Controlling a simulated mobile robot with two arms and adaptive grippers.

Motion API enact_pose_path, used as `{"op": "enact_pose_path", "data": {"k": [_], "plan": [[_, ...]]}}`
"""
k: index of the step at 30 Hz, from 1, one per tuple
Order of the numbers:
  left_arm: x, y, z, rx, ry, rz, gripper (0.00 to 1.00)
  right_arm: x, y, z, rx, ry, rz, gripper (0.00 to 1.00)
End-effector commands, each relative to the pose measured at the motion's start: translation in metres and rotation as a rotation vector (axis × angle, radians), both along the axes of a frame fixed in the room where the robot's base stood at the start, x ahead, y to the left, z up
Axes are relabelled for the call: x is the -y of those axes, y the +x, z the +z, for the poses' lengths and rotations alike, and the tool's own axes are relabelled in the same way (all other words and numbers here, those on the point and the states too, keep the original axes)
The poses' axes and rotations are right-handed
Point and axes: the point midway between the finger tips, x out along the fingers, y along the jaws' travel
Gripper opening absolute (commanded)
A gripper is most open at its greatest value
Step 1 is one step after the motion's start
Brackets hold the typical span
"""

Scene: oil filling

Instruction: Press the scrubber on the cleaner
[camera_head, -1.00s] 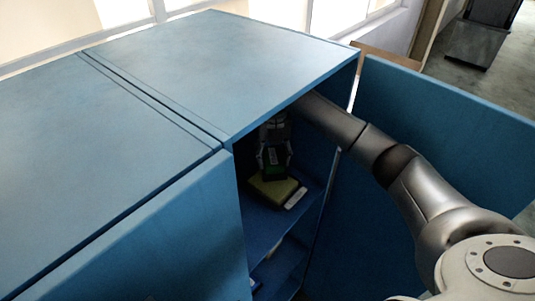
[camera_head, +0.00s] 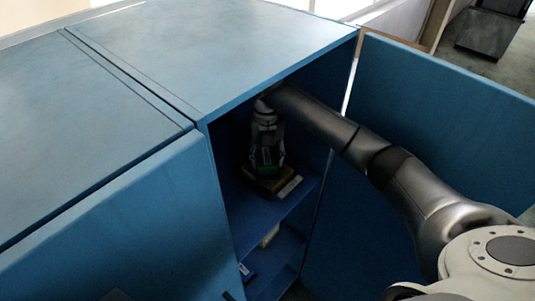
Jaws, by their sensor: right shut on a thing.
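My right gripper (camera_head: 266,160) reaches into the open blue cabinet (camera_head: 270,55) and points down. It is shut on a dark scrubber with a green part (camera_head: 266,158). Directly below is the cleaner (camera_head: 284,187), a flat, yellowish block with a pale strip along its front right edge, lying on a shelf. The scrubber covers part of the cleaner in this view. Whether the two touch is hard to tell in the shade. My left gripper is not in view.
The cabinet's open door (camera_head: 430,130) stands to the right of my arm, and another door panel (camera_head: 130,225) is at the left. A lower shelf holds a pale item (camera_head: 270,236) and a blue-and-white item (camera_head: 246,272).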

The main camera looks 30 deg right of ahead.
Motion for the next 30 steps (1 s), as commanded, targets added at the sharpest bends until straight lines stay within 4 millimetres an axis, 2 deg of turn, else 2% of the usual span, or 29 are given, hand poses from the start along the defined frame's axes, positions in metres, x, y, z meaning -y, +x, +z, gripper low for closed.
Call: {"op": "enact_pose_path", "data": {"k": [30], "plan": [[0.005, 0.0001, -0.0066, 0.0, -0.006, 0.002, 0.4, 0.0004, 0.0001, -0.0086, 0.0, -0.001, 0.0, 0.3]]}}
